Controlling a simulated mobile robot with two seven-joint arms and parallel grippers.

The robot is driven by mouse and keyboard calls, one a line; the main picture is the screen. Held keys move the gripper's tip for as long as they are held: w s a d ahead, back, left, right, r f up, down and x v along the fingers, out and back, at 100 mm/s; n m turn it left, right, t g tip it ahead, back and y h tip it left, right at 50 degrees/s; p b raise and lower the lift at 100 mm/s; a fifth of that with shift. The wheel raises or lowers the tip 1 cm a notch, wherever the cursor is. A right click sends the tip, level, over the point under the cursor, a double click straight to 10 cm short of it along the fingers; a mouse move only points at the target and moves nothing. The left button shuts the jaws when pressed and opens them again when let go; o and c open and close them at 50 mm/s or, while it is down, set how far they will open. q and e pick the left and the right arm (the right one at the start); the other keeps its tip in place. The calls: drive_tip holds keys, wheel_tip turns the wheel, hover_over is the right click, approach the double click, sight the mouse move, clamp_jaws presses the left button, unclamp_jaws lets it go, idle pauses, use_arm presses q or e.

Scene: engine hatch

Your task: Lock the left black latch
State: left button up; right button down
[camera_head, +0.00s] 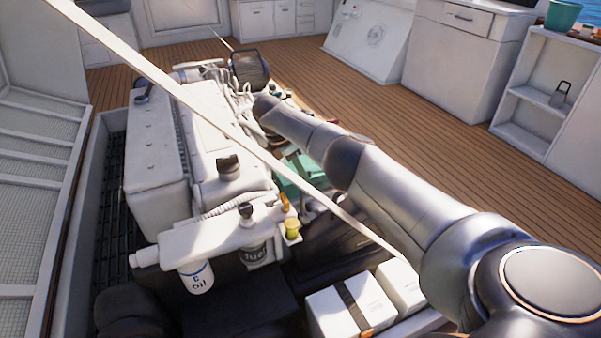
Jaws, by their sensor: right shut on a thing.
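My right arm reaches in from the lower right across the engine bay. Its far end, with my right gripper (265,105), is above the far part of the engine (155,150). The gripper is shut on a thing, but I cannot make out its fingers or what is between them. I cannot identify the left black latch with certainty. A white panel with mesh (35,165) stands along the left side of the bay. My left gripper is out of view.
A long pale bar (150,75) crosses the view from upper left to lower right. An oil bottle (197,278), a fuel filter (253,252) and white boxes (338,312) are in the near bay. The wooden deck (440,130) is clear; white cabinets (460,50) stand behind.

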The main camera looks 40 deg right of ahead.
idle(0.3)
drive_tip(key=c, duration=0.9)
unclamp_jaws()
drive_tip(key=shift+r, duration=0.1)
drive_tip(key=p+v, duration=0.5)
drive_tip(key=v, duration=0.7)
drive_tip(key=shift+r, duration=0.15)
